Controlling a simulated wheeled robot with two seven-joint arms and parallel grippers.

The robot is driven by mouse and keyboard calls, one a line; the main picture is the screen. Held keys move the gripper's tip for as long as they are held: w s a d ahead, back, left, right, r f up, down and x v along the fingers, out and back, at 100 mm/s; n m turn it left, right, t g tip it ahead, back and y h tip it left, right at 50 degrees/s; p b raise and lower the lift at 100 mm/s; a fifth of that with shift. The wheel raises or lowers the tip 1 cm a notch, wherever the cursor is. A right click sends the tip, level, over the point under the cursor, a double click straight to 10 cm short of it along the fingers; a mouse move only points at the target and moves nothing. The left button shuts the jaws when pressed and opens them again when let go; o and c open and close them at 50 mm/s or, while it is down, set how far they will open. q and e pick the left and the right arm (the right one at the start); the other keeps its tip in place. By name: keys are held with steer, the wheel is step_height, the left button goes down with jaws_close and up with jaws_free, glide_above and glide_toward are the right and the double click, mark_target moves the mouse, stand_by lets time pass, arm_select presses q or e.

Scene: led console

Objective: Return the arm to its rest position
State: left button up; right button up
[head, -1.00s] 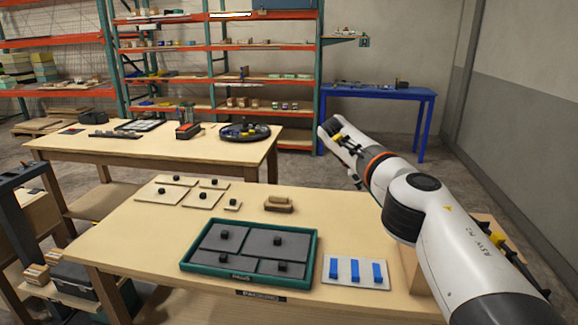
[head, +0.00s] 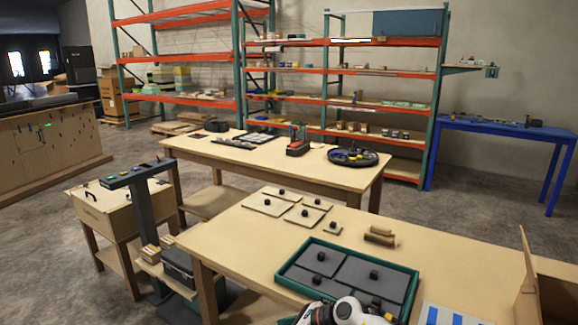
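A white, rounded section of my arm (head: 352,311) with black and orange parts shows at the bottom edge. It overlaps the front of the green-rimmed tray (head: 408,283) in the picture. Most of the arm is cut off by the frame. I see no gripper fingers on it, and my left gripper is out of view. A dark grey console on a post (head: 137,174), with small coloured controls on top, stands left of the near table.
The near table (head: 235,240) carries the tray, flat knobbed plates (head: 264,206), brown blocks (head: 380,237) and a blue-striped white panel (head: 440,316). An open cardboard box (head: 535,285) stands at right. A second table (head: 220,153) and shelving (head: 350,42) are behind. Floor is open at left.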

steer(key=s+a+r+m+t+y, duration=0.1)
steer(key=s+r+m+t, duration=0.1)
steer(key=r+m+t, duration=0.45)
steer(key=s+a+r+m+t+y, duration=0.15)
steer(key=m+t, duration=0.25)
steer(key=m, duration=0.6)
steer(key=s+d+f+m+g+h, duration=0.1)
steer(key=s+d+f+m+h, duration=0.3)
steer(key=s+d+m+h, duration=0.5)
steer(key=s+d+f+m+g+h, duration=0.2)
steer(key=s+d+f+m+h, duration=0.3)
steer(key=d+m, duration=0.75)
steer(key=s+d+f+m+g, duration=0.15)
steer(key=s+m+g, duration=0.25)
steer(key=s, duration=0.5)
steer(key=s+d+f+m+g, duration=0.1)
steer(key=s+d+m+g, duration=0.2)
steer(key=s, duration=0.7)
step_height(320, 180, down, 27)
steer(key=s+a+g, duration=0.1)
steer(key=s+g, duration=0.1)
steer(key=s+d+f+g, duration=0.1)
steer(key=s+d+f, duration=0.1)
steer(key=s+f, duration=1.3)
steer(key=shift+s+d+y, duration=0.3)
steer(key=shift+s+y, duration=0.05)
steer(key=shift+s, duration=0.15)
